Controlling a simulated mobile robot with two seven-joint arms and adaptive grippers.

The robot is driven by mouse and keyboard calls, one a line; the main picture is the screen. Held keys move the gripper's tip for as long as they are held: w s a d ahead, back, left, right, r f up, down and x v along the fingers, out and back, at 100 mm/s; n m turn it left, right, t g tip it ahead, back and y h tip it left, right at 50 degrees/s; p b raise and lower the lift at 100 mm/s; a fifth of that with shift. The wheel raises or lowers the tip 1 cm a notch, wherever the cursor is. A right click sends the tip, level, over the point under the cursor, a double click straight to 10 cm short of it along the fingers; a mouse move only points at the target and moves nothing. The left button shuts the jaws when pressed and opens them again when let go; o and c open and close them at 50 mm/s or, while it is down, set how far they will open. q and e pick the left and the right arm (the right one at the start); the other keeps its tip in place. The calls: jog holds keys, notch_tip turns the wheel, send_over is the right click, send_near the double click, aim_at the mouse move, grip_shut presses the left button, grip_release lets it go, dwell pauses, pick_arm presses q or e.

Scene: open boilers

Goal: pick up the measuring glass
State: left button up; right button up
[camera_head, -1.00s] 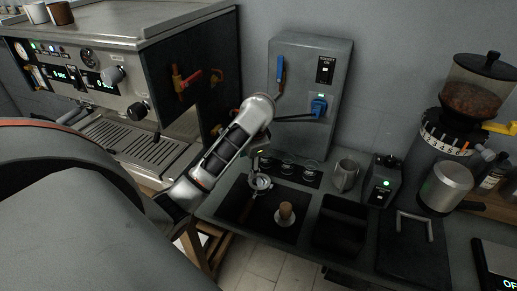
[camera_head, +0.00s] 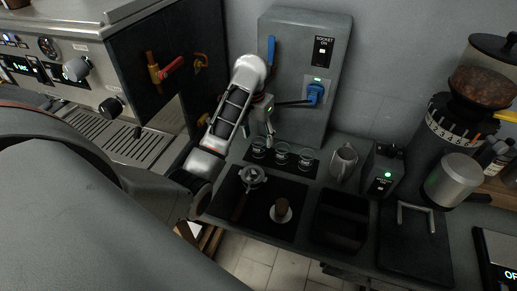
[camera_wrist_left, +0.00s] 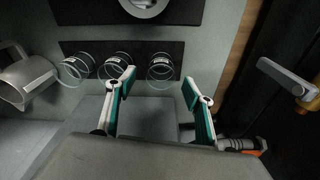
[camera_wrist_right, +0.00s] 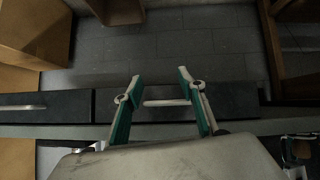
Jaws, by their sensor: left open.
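Three small clear measuring glasses stand in a row on a dark mat (camera_head: 318,160) in the head view: left (camera_head: 259,147), middle (camera_head: 282,154) and right (camera_head: 306,156). The left wrist view shows them mirrored in order, with the leftmost glass of the head view at right (camera_wrist_left: 161,71). My left gripper (camera_head: 267,128) hangs just behind and above that glass. Its open, empty fingers (camera_wrist_left: 158,82) are spread below the row in the wrist view, with that glass just beyond the gap. My right gripper (camera_wrist_right: 160,80) is open and empty, away from the counter top objects.
A metal pitcher (camera_head: 343,164) stands right of the glasses. A grey wall box with a blue lever (camera_head: 271,50) rises behind them. A portafilter (camera_head: 252,177) and tamper (camera_head: 281,210) lie in front on a black mat. The coffee machine (camera_head: 75,75) is at left.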

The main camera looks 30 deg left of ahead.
aim_at(259, 144)
pick_arm(q)
jog(key=shift+w+a+f, duration=0.1)
jog(key=shift+w+f, duration=0.15)
jog(key=shift+f, duration=1.1)
jog(key=shift+w+a+f, duration=0.1)
jog(key=shift+w+f, duration=0.1)
jog(key=shift+f, duration=1.15)
jog(key=c, duration=1.2)
